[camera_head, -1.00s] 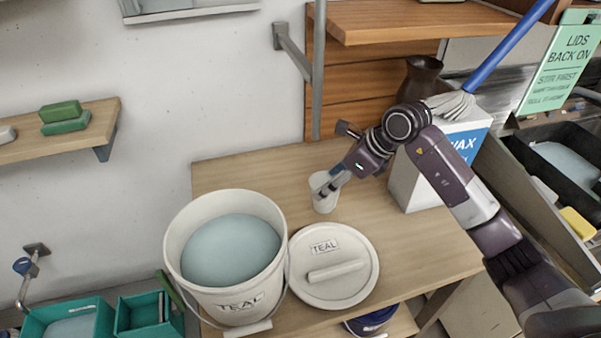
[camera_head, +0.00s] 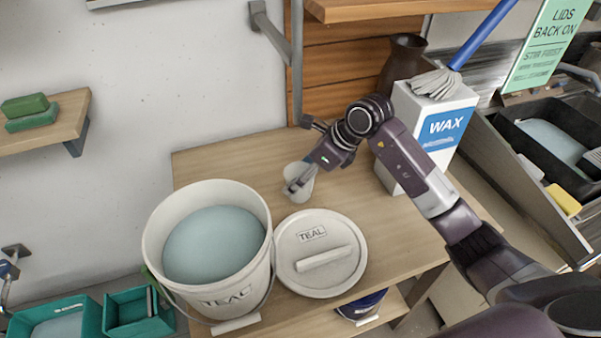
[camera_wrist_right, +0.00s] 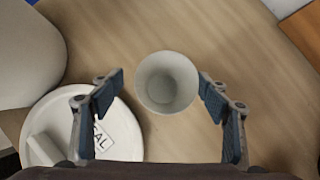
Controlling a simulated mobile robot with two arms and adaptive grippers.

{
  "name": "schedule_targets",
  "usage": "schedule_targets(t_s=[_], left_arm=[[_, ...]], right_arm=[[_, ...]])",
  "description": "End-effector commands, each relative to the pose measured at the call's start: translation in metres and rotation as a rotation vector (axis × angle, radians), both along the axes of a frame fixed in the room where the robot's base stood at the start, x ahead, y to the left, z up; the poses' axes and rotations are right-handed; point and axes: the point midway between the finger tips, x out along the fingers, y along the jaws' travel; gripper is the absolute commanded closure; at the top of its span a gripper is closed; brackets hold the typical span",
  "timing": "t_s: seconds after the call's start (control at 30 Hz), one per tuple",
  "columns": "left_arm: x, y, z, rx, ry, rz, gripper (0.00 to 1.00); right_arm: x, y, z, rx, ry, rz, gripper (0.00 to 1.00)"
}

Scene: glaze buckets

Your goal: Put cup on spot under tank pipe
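A white, empty cup (camera_head: 300,180) stands upright on the wooden table (camera_head: 225,150), behind the round lid. My right gripper (camera_head: 296,186) is low at the cup, with its fingers partly in front of it. In the right wrist view the cup (camera_wrist_right: 167,82) is seen from above, between the two spread fingers of the gripper (camera_wrist_right: 160,92). A gap shows at the left finger; the right finger is very close to the cup, and contact there is unclear. I cannot make out the tank, its pipe or the spot. My left gripper is not in view.
A bucket (camera_head: 225,298) of pale teal glaze stands left of the cup. Its TEAL lid (camera_head: 300,281) lies in front of the cup. A WAX box (camera_head: 445,128) stands to the right, and a grey bar (camera_head: 297,60) hangs behind. The table's back left is clear.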

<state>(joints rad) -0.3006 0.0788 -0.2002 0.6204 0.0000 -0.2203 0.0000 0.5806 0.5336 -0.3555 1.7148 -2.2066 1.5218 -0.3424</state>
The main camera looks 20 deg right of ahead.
Motion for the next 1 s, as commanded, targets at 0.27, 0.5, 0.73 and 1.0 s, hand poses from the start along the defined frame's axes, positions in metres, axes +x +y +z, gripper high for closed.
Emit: schedule_targets(t_s=[0.27, 0.5, 0.73, 1.0], left_arm=[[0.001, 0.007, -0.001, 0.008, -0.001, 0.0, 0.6], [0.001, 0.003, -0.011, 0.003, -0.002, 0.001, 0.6], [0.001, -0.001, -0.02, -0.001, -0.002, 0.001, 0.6], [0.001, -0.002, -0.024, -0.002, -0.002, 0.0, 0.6]], right_arm=[[0.0, -0.002, 0.003, 0.0, -0.002, -0.001, 0.31], [-0.013, -0.017, 0.033, -0.004, -0.007, -0.001, 0.31], [-0.031, -0.036, 0.074, -0.003, -0.006, -0.002, 0.31], [-0.043, -0.047, 0.1, 0.0, -0.002, -0.001, 0.31]])
